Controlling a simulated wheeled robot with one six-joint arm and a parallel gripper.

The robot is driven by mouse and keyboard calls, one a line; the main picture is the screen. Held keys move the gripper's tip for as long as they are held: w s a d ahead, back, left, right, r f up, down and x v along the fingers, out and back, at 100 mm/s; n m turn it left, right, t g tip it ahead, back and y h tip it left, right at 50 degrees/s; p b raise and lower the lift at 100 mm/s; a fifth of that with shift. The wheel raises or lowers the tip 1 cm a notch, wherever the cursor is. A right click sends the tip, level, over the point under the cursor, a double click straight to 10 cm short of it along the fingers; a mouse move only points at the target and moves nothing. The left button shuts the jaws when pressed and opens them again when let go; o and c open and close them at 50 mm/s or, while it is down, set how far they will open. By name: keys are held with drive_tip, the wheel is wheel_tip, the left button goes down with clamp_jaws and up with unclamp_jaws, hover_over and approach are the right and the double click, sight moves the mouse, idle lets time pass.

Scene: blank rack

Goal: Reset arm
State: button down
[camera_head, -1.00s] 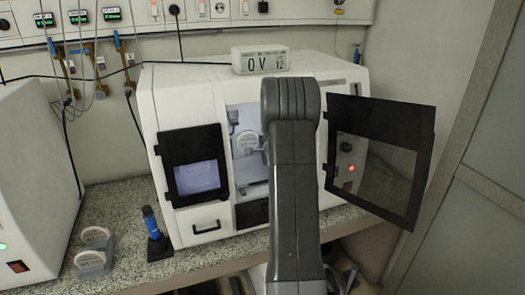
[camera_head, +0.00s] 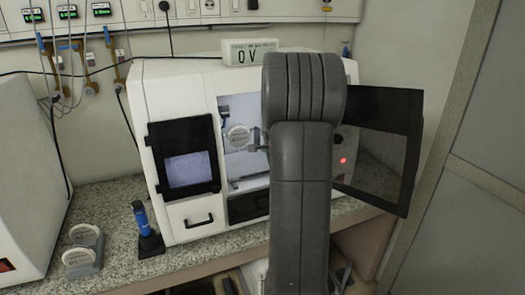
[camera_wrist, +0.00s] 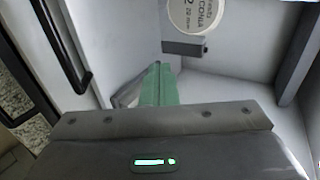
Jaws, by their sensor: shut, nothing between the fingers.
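My arm (camera_head: 301,190) reaches up in front of the white machine (camera_head: 190,90) and hides part of its open chamber. My gripper shows in the wrist view as green fingers (camera_wrist: 158,84), shut together with nothing between them. A white round labelled disc (camera_head: 238,138) sits in the chamber; it also shows in the wrist view (camera_wrist: 195,14), on a small grey holder (camera_wrist: 184,46). The fingers are below and left of the disc in the wrist view, apart from it. In the head view the fingers are hidden behind my arm.
The machine's dark door (camera_head: 385,150) stands open at the right. A display box (camera_head: 250,52) sits on top. Two round labelled pieces (camera_head: 82,245) and a blue-topped tool on a stand (camera_head: 147,230) are on the speckled counter (camera_head: 115,200). Another white machine (camera_head: 30,170) stands left.

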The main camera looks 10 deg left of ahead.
drive_tip(key=shift+s+d+r, duration=0.15)
drive_tip(key=shift+s+r, duration=0.05)
drive_tip(key=shift+s, duration=0.05)
drive_tip(key=shift+w, duration=0.1)
